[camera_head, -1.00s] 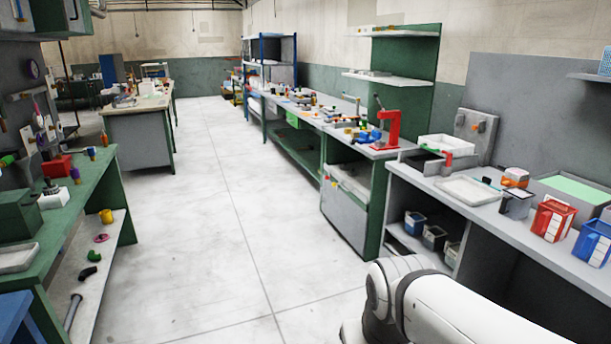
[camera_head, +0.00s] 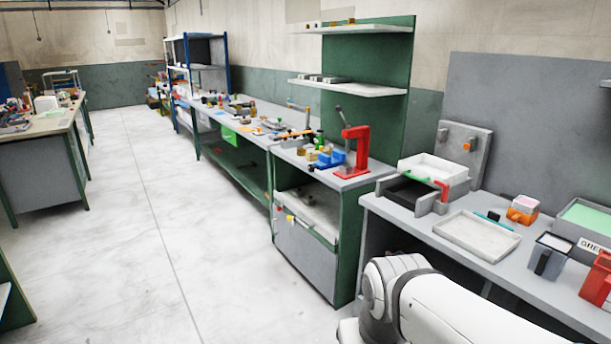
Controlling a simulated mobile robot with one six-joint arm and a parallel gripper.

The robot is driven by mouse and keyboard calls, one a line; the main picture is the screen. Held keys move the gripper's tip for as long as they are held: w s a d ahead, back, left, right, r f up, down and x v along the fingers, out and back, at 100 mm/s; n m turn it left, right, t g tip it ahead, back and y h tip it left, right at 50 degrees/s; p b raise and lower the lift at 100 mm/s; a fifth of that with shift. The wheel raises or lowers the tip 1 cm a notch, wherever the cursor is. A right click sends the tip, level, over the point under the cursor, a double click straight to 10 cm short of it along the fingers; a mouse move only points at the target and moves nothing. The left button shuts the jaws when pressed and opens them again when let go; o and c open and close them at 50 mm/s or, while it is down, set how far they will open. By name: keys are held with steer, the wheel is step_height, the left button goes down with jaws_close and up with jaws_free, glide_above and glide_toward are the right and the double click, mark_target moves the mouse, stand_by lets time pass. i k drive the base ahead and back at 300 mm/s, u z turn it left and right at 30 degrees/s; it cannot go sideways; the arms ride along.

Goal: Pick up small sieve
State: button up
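I cannot pick out a small sieve for certain. On the grey bench at the right stands a small dark grey square container (camera_head: 549,257) with a pale top and a side handle; I cannot tell whether it is a sieve. A shallow white tray (camera_head: 477,236) lies to its left. My gripper is out of view; only my white arm shows at the bottom right, in front of the bench.
The grey bench (camera_head: 400,208) also holds a white bin (camera_head: 432,168), an orange block (camera_head: 522,209), a green-topped box (camera_head: 588,218) and a red container (camera_head: 598,286). A red press (camera_head: 356,152) stands on the bench beyond. The floor (camera_head: 150,240) at left is clear.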

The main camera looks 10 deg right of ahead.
mark_target(516, 206)
steer(key=z, duration=0.65)
steer(key=i, duration=1.35)
steer(key=z, duration=1.15)
steer(key=i, duration=0.6)
steer(key=z, duration=0.2)
steer(key=k, duration=0.85)
steer(key=z, duration=0.15)
steer(key=i, duration=0.85)
